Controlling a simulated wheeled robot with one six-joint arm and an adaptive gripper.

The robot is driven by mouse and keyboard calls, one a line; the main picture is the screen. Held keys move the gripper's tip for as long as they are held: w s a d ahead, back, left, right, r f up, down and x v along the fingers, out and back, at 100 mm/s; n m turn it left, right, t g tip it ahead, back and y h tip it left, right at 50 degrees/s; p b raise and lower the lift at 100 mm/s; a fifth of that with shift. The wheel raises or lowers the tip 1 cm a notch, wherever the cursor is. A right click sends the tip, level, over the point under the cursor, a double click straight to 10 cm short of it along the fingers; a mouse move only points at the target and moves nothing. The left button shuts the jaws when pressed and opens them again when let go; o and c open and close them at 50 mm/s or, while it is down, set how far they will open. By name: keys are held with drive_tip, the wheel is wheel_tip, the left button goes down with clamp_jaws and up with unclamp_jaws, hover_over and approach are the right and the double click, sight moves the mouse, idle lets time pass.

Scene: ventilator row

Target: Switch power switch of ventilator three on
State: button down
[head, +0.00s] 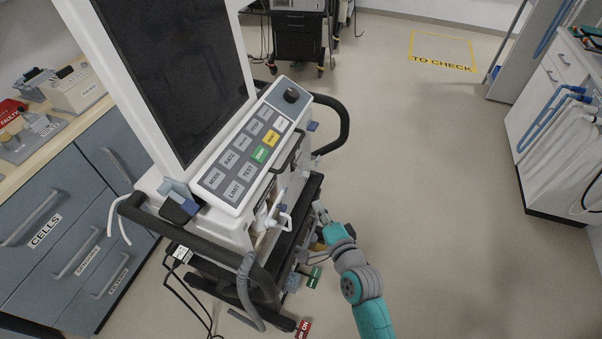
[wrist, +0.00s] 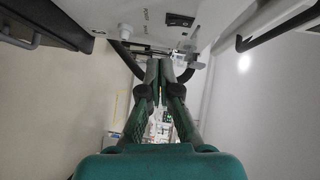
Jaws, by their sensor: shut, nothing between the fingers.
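A ventilator (head: 212,165) on a wheeled cart fills the left-centre of the head view, with a dark screen and a panel of labelled buttons (head: 255,148). No number is legible on it. My gripper (head: 319,207) is low beside its right side; its fingers look together but small there. In the wrist view my gripper (wrist: 159,66) is shut and empty, pointing towards a pale housing. A black rocker switch (wrist: 180,20) sits on that housing, above and a little right of the fingertips, apart from them. I cannot tell its on or off position. The switch is hidden in the head view.
Black cart handles (head: 338,130) curve around the ventilator. Hoses and a green tag (head: 313,277) hang low near my arm. Drawers (head: 70,235) stand left and a white cabinet (head: 545,140) with blue hoses right. The floor between is clear up to a yellow marked square (head: 442,50).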

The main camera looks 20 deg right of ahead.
sight(294, 164)
drive_tip(key=w, duration=0.1)
drive_tip(key=w+r, duration=0.1)
drive_tip(key=w, duration=0.1)
drive_tip(key=shift+r+m, duration=0.15)
drive_tip(key=shift+m, duration=0.25)
drive_tip(key=w+a, duration=0.1)
drive_tip(key=w, duration=0.8)
drive_tip(key=shift+w+f, duration=0.4)
drive_tip(key=shift+f, duration=0.05)
drive_tip(key=shift+w+a, duration=0.1)
drive_tip(key=shift+a, duration=0.1)
drive_tip(key=shift+f, duration=0.1)
